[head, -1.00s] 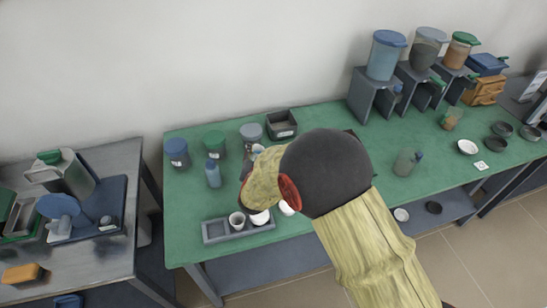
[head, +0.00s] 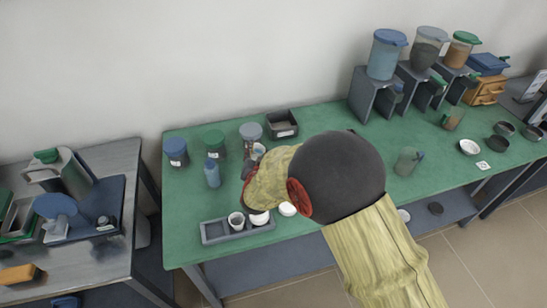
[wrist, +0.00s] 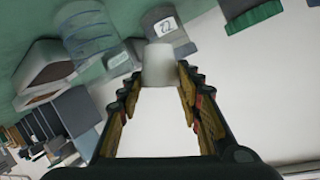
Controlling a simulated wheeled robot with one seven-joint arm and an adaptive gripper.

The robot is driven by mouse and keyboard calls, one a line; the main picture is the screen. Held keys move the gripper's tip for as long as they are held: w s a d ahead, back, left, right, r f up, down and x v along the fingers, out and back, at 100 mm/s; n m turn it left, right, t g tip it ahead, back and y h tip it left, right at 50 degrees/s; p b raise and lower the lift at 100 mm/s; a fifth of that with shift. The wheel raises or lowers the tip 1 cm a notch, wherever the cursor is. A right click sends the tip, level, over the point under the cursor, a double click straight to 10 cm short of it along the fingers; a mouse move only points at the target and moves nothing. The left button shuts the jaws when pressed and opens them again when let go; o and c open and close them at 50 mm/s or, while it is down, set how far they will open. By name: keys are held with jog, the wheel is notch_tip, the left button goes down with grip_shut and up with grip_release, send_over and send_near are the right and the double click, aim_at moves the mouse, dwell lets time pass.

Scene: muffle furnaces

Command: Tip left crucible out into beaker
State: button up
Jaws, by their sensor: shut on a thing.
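My gripper (wrist: 159,75) is shut on a whitish tapered crucible (wrist: 158,62), held between the fingertips in the wrist view. The wrist view is strongly rolled, and I cannot tell how far the crucible is tilted. A clear beaker (wrist: 82,38) with bluish rings stands on the green table to the upper left of the crucible, apart from it in the picture.
A grey-lidded jar (head: 251,132), a green-lidded jar (head: 214,144), a blue-lidded jar (head: 176,151) and a blue bottle (head: 212,175) stand at the left of the table. A black labelled tray (head: 282,123) is behind. A white dish (head: 287,209) lies near the front edge.

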jog(key=shift+s+d+r+m+y+b, duration=0.15)
jog(key=shift+d+m+y+b, duration=0.4)
jog(key=shift+b, duration=1.85)
jog(key=shift+w+d+r+m+y+b, duration=0.2)
jog(key=shift+m+b, duration=0.65)
jog(key=shift+b, duration=1.5)
dwell(1.4)
jog(key=shift+t, duration=0.3)
jog(key=shift+d+m, duration=0.25)
jog(key=shift+m, duration=0.05)
jog(key=shift+d+r+m+y, duration=0.1)
jog(key=shift+r+m+y, duration=0.05)
jog(key=shift+m+y, duration=0.25)
dwell(0.8)
